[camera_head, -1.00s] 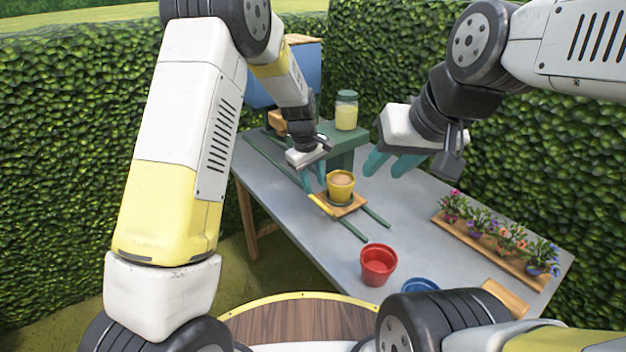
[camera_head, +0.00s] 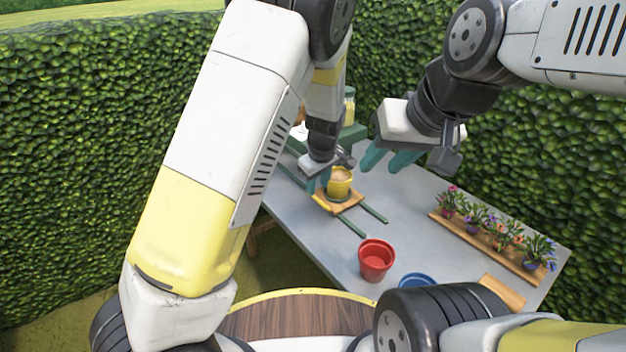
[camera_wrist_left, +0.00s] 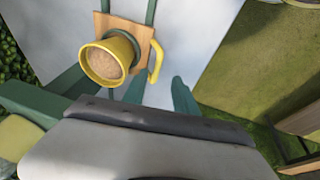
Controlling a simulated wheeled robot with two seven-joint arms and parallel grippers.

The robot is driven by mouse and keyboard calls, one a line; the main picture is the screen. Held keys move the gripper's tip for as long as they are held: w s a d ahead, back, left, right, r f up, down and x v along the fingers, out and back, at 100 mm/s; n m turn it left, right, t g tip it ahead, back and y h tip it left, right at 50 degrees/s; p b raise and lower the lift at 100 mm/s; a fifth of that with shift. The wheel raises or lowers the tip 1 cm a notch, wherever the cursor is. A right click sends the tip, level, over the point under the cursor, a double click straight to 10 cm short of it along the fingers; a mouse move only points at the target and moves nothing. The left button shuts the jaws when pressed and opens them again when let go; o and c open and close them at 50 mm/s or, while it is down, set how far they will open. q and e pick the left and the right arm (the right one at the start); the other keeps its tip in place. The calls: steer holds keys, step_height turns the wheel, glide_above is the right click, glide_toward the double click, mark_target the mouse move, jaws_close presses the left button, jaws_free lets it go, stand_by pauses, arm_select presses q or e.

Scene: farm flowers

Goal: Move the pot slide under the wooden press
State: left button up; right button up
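The pot slide is a square wooden board (camera_head: 352,203) with a yellow handle (camera_wrist_left: 156,62), resting on dark green rails (camera_head: 375,209). A yellow pot (camera_head: 339,182) filled with brown soil stands on it. It also shows in the left wrist view (camera_wrist_left: 108,60). My left gripper (camera_head: 318,183) is beside the pot on the handle side. In the left wrist view its teal fingers (camera_wrist_left: 160,92) are apart, with the handle just beyond them and nothing clearly held. My right gripper (camera_head: 385,160) is open and empty above the table. I cannot make out the wooden press; my left arm covers that area.
A green stand (camera_head: 352,134) with a jar (camera_head: 349,106) is at the back, partly hidden. A red pot (camera_head: 376,260) and a blue pot (camera_head: 417,281) stand near the front. A wooden tray (camera_head: 470,240) of flowers is at right.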

mark_target(316, 197)
arm_select(q)
steer(key=shift+t, duration=0.6)
steer(key=x, duration=0.6)
steer(key=shift+w+f, duration=0.1)
steer(key=shift+f, duration=0.25)
steer(key=shift+c, duration=0.4)
jaws_close()
stand_by(0.4)
